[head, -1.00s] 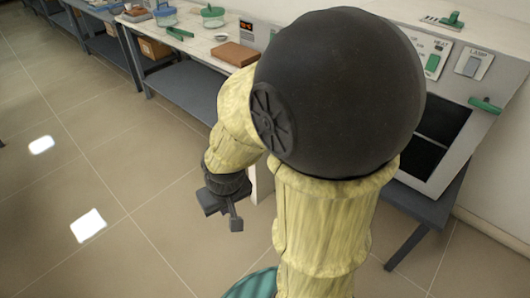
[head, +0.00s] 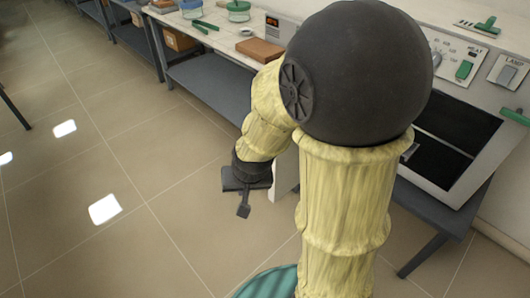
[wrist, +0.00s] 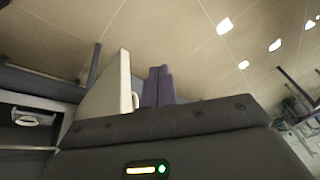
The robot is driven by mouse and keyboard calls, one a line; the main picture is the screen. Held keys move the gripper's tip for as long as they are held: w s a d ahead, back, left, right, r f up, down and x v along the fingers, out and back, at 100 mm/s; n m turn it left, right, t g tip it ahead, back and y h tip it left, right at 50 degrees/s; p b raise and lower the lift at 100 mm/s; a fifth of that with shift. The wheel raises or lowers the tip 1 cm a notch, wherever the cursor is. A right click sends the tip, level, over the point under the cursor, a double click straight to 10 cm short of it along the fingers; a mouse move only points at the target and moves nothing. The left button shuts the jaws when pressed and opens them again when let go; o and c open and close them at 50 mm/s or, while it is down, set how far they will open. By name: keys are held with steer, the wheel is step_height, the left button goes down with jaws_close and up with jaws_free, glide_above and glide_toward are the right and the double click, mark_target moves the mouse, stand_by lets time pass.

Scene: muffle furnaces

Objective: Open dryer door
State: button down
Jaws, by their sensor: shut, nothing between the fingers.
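The dryer (head: 459,180) is a pale grey box on a dark table at the right of the head view, partly hidden by my arm. Its dark interior shows through the front opening. A pale panel (head: 285,177), which looks like its door swung outward, stands behind my wrist. In the wrist view the pale door panel (wrist: 112,88) stands upright, with a small handle (wrist: 136,101) on its right face. My gripper (head: 243,210) is shut and empty. Its fingers (wrist: 157,87) are together just right of the handle; whether they touch it I cannot tell.
Benches line the wall at upper left, with a reddish-brown block (head: 260,50) and a green-lidded container (head: 238,11). A dark table (head: 455,225) carries the dryer. The tiled floor left of my gripper is clear. A dark leg (head: 15,110) shows at the far left.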

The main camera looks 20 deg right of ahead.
steer(key=w+f+m+t+h+p, duration=0.1)
steer(key=w+f+m+t+h, duration=0.15)
steer(key=w+m, duration=0.55)
steer(key=w+f+m+t+h+p, duration=0.2)
steer(key=w+f+m, duration=0.1)
steer(key=w+m, duration=0.4)
steer(key=s+d+m+h+p, duration=0.2)
steer(key=s+m+h, duration=0.3)
steer(key=m+h, duration=0.6)
steer(key=shift+s+d+f+m+t, duration=0.15)
steer(key=shift+d+f+m+t, duration=0.2)
steer(key=shift+d+f+m, duration=0.25)
steer(key=shift+d+r, duration=0.15)
steer(key=shift+d, duration=0.05)
steer(key=p+x, duration=0.2)
steer(key=x, duration=0.8)
steer(key=shift+r, duration=0.1)
